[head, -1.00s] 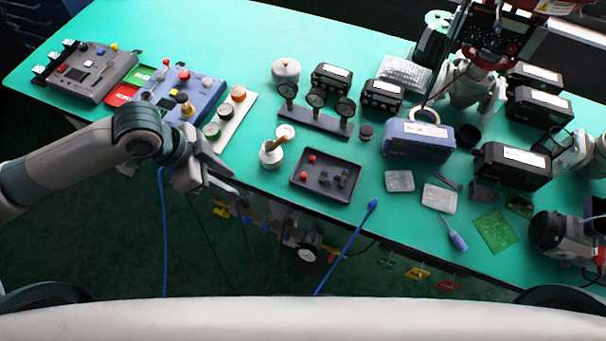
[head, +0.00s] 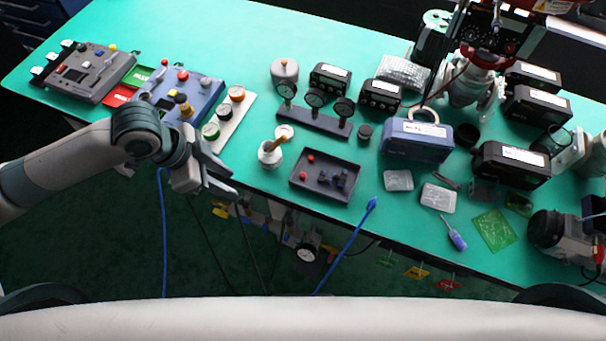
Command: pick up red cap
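Two small red caps lie in the dark tray (head: 328,194) at the middle of the table's front edge. One red cap (head: 310,159) is near the tray's back left and the other red cap (head: 304,175) is at its left side. Several small dark blue pieces (head: 340,178) lie in the right part of the tray. My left gripper (head: 235,178) is open and empty, at the table's front edge to the left of the tray and apart from it. My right gripper is not in view.
A white pot with a brush (head: 269,155) stands between my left gripper and the tray. A gauge stand (head: 315,121) is behind the tray. Control boxes (head: 190,95) stand behind my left arm.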

